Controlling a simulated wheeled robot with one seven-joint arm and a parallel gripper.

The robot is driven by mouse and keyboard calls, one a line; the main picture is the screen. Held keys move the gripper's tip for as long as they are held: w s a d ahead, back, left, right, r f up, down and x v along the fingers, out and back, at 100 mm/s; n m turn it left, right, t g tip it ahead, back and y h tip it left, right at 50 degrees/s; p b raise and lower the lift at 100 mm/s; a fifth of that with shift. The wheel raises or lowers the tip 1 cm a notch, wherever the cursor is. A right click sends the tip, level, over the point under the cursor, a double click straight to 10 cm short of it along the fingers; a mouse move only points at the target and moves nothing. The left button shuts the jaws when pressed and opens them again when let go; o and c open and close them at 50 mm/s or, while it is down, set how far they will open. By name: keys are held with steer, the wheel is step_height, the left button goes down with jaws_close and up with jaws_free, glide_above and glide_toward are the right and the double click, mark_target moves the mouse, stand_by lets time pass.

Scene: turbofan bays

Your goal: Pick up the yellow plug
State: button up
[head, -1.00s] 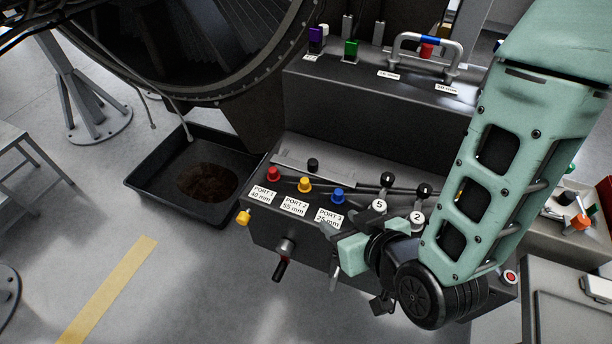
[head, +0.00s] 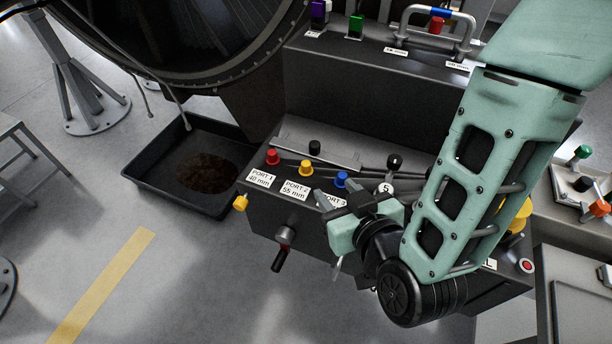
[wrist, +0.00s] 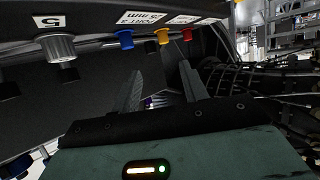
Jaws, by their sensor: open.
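The yellow plug (head: 306,168) stands upright on the dark box top, between a red plug (head: 272,157) and a blue plug (head: 341,180), behind the "PORT 2 55 mm" label. The yellow plug also shows at the top of the wrist view (wrist: 163,36). My gripper (head: 329,232) is open and empty, in front of the box's front edge, right of and nearer than the yellow plug. In the wrist view its two fingers (wrist: 161,76) are apart, with nothing between them. The gripper does not touch the plug.
A second yellow piece (head: 240,202) sits at the box's front left corner. Black-knobbed levers (head: 394,161) stand right of the plugs. A black drip tray (head: 150,186) lies left. Open floor is in front.

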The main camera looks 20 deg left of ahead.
steer(key=p, duration=0.4)
glide_toward(307, 164)
steer(key=x, duration=0.3)
steer(key=shift+w+d, duration=0.1)
steer(key=shift+w, duration=0.35)
steer(key=shift+w+a+f+p, duration=0.1)
steer(key=shift+w+a+p, duration=0.25)
steer(key=shift+a, duration=0.1)
steer(key=p+x, duration=0.2)
steer(key=x, duration=0.1)
steer(key=shift+s+a+f, duration=0.1)
steer(key=shift+s+a, duration=0.05)
steer(key=shift+a, duration=0.15)
steer(key=shift+w+a+f, duration=0.2)
steer(key=shift+w+f, duration=0.1)
jaws_close()
